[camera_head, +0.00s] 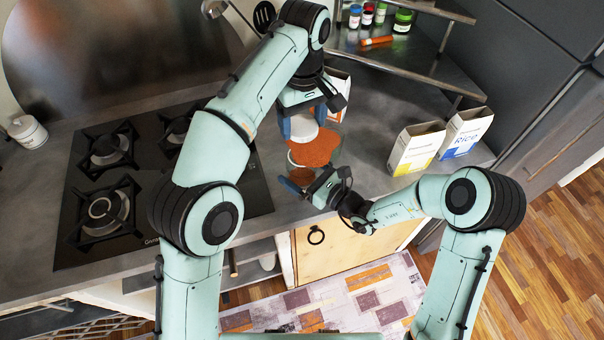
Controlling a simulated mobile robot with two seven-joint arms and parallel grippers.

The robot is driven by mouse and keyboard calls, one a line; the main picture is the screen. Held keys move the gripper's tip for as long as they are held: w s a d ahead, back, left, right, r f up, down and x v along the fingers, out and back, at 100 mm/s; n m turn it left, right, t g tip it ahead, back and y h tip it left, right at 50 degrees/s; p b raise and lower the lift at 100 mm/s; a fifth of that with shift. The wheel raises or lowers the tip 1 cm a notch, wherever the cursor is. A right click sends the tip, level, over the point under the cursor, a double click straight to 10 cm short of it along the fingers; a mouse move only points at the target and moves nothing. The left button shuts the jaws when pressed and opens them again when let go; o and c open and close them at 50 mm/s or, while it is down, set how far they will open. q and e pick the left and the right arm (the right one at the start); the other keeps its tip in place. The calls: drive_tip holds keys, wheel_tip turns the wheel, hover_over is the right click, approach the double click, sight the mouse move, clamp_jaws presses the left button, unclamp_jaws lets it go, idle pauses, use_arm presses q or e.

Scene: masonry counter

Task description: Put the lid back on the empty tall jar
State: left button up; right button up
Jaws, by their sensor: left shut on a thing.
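My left gripper (303,113) comes down from above over the counter, shut on a pale, round thing (303,130); I cannot tell whether it is the lid. Just below is a mass of orange-red content (316,149), apparently in a clear container whose walls are hard to make out. A second, smaller orange-red patch (301,176) lies nearer the counter's front edge. My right gripper (305,187) is beside that patch, with a finger on its near left side; whether it grips anything is unclear. No clearly empty tall jar can be made out; the arms hide part of this area.
A yellow-and-white box (413,150) and a blue-and-white Rice box (464,133) stand to the right. A gas hob (105,205) lies left. Another box (337,90) is behind my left gripper. Small jars (367,14) stand on a metal shelf. The counter between (375,115) is clear.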

drive_tip(key=c, duration=1.3)
use_arm(q)
hover_over(302, 152)
drive_tip(key=shift+f, duration=2.5)
use_arm(e)
drive_tip(key=shift+o, duration=0.2)
use_arm(q)
drive_tip(key=shift+f, duration=0.1)
drive_tip(key=shift+f, duration=0.8)
drive_tip(key=shift+f, duration=0.55)
